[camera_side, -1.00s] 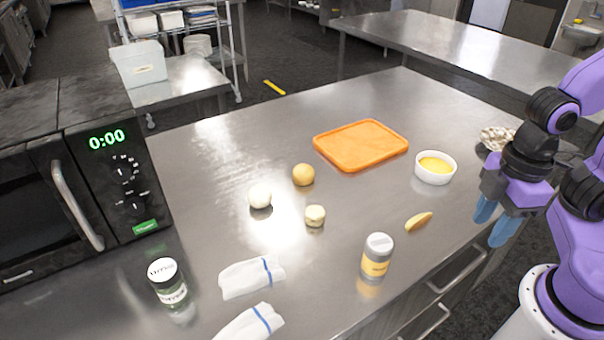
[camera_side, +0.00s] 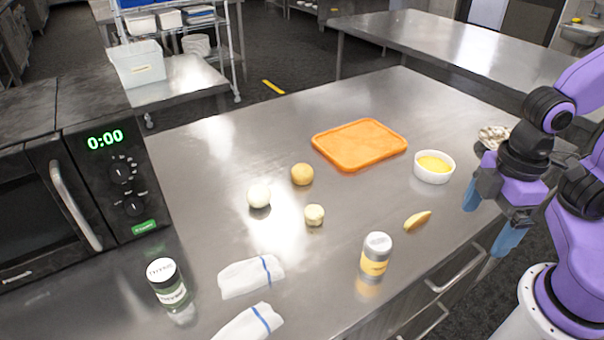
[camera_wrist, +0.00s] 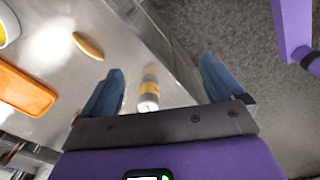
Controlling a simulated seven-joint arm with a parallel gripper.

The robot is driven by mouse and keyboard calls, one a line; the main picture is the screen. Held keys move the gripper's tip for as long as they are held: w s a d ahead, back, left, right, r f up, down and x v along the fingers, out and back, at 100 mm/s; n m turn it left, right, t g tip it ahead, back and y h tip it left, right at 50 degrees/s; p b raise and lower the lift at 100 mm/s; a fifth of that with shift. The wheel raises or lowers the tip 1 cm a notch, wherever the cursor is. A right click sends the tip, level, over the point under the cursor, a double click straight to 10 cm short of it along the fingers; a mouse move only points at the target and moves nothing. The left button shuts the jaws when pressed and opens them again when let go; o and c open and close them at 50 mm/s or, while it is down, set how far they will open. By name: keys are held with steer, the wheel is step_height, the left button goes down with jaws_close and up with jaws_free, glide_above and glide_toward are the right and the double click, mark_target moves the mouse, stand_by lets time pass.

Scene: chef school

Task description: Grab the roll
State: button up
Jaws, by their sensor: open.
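A round tan roll-like item (camera_side: 302,174) sits on the steel counter near the middle. A small elongated tan piece (camera_side: 418,221) lies nearer to me; it also shows in the wrist view (camera_wrist: 87,45). I cannot tell for certain which is the roll. A white ball (camera_side: 259,196) and a small pale round piece (camera_side: 314,215) lie close to the round tan item. My gripper (camera_side: 488,222) is open and empty off the counter's right edge, to the right of the elongated piece. Both blue fingers show in the wrist view (camera_wrist: 160,70).
A yellow-labelled shaker (camera_side: 376,255) and a green jar (camera_side: 167,284) stand at the front. An orange board (camera_side: 360,146) and a white bowl of yellow contents (camera_side: 434,167) are farther back. Folded white cloths (camera_side: 251,277) lie in front; a microwave (camera_side: 60,190) is left.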

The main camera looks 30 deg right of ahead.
steer(key=w+a+f+m+t+y, duration=0.1)
steer(key=w+a+f+t, duration=0.15)
steer(key=w, duration=0.55)
steer(key=m+t+y, duration=0.5)
steer(key=t, duration=0.3)
glide_toward(308, 168)
steer(key=shift+g, duration=0.25)
steer(key=x, duration=0.4)
steer(key=shift+w, duration=0.6)
steer(key=x, duration=0.4)
steer(key=shift+s+a+f, duration=0.1)
steer(key=shift+s+a, duration=0.15)
steer(key=shift+w+a+f, duration=0.3)
steer(key=shift+w, duration=0.25)
steer(key=c, duration=1.1)
